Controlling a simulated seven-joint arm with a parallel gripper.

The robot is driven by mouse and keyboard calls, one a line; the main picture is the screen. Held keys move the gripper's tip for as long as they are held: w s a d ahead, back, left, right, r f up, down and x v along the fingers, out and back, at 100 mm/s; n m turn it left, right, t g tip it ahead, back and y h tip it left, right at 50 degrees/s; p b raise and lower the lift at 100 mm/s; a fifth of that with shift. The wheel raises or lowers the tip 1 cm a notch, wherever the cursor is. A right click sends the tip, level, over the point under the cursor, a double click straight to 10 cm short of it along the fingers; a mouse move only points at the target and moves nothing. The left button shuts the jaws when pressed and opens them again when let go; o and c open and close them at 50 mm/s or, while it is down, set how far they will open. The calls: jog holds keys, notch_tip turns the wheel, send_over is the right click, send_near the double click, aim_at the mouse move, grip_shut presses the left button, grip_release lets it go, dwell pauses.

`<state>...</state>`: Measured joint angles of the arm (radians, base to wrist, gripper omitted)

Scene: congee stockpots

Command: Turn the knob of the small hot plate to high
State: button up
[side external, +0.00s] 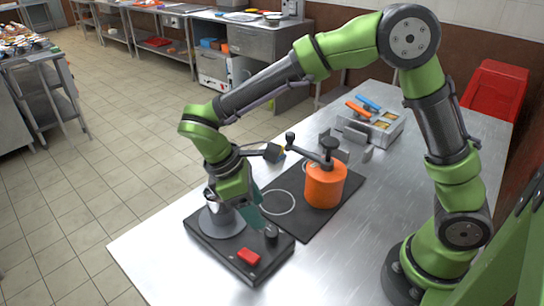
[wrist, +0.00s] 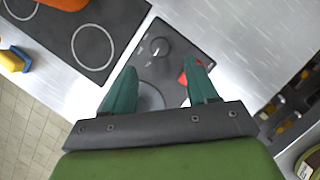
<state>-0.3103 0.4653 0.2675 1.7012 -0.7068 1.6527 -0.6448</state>
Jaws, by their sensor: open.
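The small hot plate (side external: 225,252) is a dark flat box at the near left corner of the steel table. It has a grey round top (side external: 221,222), a dark knob (side external: 271,233) and a red switch (side external: 249,256). In the wrist view the knob (wrist: 160,47) stands on the dark panel with faint pale marks around it; I cannot read them. The red switch (wrist: 184,77) is partly hidden by the right finger. My gripper (wrist: 163,67) is open and empty, its teal fingers spread above the hot plate. In the side view my gripper (side external: 258,218) is close to the knob; contact cannot be told.
A black glass cooktop (side external: 296,224) with an orange pot (side external: 324,187) lies just behind the hot plate. A yellow and blue object (wrist: 12,60) is beside it. A metal container (side external: 382,126) with orange and blue handles stands farther back. The table's right side is clear.

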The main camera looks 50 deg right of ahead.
jog(key=v, duration=0.9)
jog(key=shift+r, duration=0.2)
jog(key=s+d+r+m+t+y, duration=0.2)
jog(key=s+d+m+t, duration=0.3)
jog(key=d+m, duration=0.1)
jog(key=s+d+r+m+t+y, duration=0.1)
jog(key=s+d+m+t+y, duration=0.2)
jog(key=d, duration=0.6)
jog(key=s+m+t, duration=0.2)
jog(key=s+m, duration=0.1)
jog(key=m, duration=0.1)
jog(key=shift+r, duration=0.4)
